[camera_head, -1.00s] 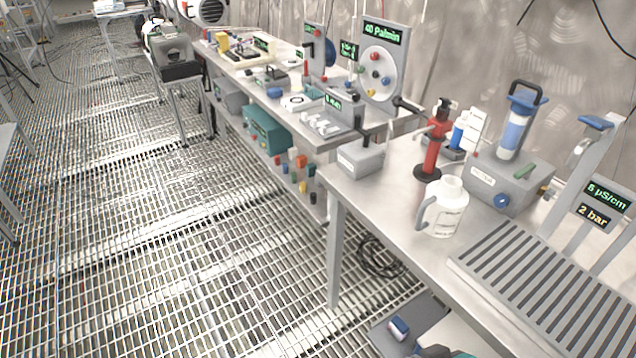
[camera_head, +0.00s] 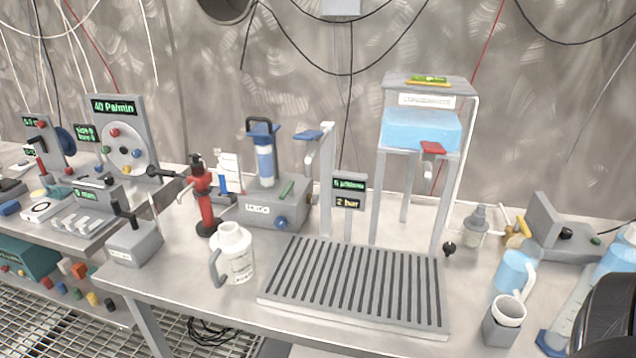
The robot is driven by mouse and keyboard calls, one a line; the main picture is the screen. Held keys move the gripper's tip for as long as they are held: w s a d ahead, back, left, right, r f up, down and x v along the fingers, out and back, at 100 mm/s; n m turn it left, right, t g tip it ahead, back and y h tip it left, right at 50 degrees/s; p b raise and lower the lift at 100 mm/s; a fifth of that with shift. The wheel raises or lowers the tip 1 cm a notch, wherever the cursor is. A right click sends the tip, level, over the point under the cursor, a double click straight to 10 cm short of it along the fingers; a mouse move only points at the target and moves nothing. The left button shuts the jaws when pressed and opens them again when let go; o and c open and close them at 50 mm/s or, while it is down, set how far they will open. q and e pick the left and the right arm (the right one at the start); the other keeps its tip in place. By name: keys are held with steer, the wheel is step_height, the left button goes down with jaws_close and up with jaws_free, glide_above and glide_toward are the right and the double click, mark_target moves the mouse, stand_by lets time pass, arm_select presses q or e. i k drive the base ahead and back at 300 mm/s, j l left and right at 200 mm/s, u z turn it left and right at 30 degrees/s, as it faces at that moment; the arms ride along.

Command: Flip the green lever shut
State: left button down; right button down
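The green lever (camera_head: 287,188) is a small flat handle on top of a grey box unit (camera_head: 262,211), right of the blue-and-white filter cylinder (camera_head: 264,162). The lever lies slanted, its far end to the upper right. A blue round knob (camera_head: 281,223) sits on the box's front, and a label is on its front face. Neither gripper's fingers show. A dark rounded part at the lower right edge looks like part of my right arm.
A white jug (camera_head: 233,252) and a red hand pump (camera_head: 203,200) stand in front and left of the box. A slotted drain tray (camera_head: 355,284) lies to the front right. A blue-handled tap (camera_head: 315,134) and a water tank (camera_head: 420,130) stand right of the box.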

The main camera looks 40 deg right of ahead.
mark_target(289, 188)
steer(key=z, duration=1)
steer(key=u, duration=0.1)
